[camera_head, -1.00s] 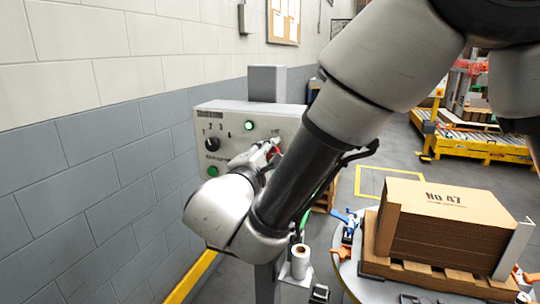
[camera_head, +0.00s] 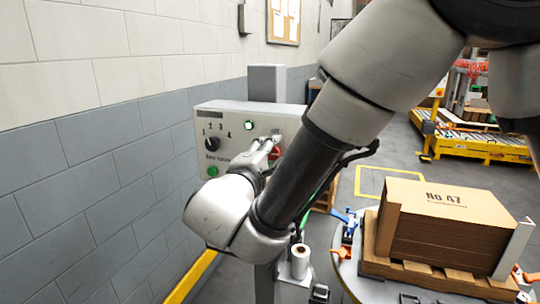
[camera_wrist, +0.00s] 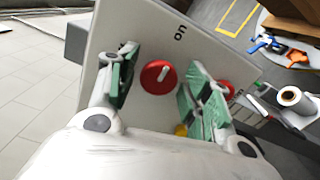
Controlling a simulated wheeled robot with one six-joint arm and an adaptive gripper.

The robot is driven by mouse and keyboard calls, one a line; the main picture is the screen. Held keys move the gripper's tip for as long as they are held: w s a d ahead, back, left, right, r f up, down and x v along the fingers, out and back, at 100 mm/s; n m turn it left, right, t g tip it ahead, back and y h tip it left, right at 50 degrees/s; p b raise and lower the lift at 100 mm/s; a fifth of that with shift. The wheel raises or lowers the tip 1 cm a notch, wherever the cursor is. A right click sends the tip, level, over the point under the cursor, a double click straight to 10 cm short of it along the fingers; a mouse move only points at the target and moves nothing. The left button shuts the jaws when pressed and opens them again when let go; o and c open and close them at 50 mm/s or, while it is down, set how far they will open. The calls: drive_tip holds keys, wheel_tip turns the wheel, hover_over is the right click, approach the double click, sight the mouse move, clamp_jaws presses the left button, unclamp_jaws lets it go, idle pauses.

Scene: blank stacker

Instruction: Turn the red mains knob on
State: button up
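The red mains knob (camera_wrist: 158,77) is round with a pale pointer bar, on the light panel (camera_wrist: 215,55). In the wrist view it lies between the green-padded fingers of my gripper (camera_wrist: 164,68), which are open, with a gap visible on each side. A dark label that seems to read "on" sits just beyond the knob. In the head view my gripper (camera_head: 268,150) is at the right part of the control box (camera_head: 240,115), and my arm hides much of that area; a bit of red shows beside the fingers.
The box also carries a black selector (camera_head: 212,144), a lit green lamp (camera_head: 250,126) and a green button (camera_head: 212,171). A second red part (camera_wrist: 225,89) is close to the right finger. A paper roll (camera_wrist: 292,98) and a carton stack (camera_head: 450,228) stand to the right.

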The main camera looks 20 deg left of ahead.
drive_tip(key=shift+s, duration=0.1)
drive_tip(key=s, duration=1.1)
drive_tip(key=shift+s+a, duration=0.4)
drive_tip(key=shift+a, duration=0.05)
drive_tip(key=d+f+n+g+h, duration=0.2)
drive_tip(key=d+f+g, duration=0.2)
drive_tip(key=d+f, duration=0.25)
drive_tip(key=w+d+f+m+g+h, duration=0.15)
drive_tip(key=d+g, duration=0.25)
drive_tip(key=d, duration=0.5)
drive_tip(key=w+d+f+m+g+h, duration=0.1)
drive_tip(key=d+m+g, duration=0.3)
drive_tip(key=d, duration=0.5)
drive_tip(key=s+d+r+m+y, duration=0.2)
drive_tip(key=d+m, duration=0.3)
drive_tip(key=d, duration=0.4)
drive_tip(key=s+d+r+m+g+y, duration=0.1)
drive_tip(key=d+m, duration=0.4)
drive_tip(key=d, duration=0.5)
drive_tip(key=s+d+r+m+y, duration=0.3)
drive_tip(key=d+r+m, duration=0.2)
drive_tip(key=d, duration=0.5)
drive_tip(key=shift+s+m+g, duration=0.2)
drive_tip(key=shift+m+g, duration=0.1)
drive_tip(key=shift+m, duration=0.05)
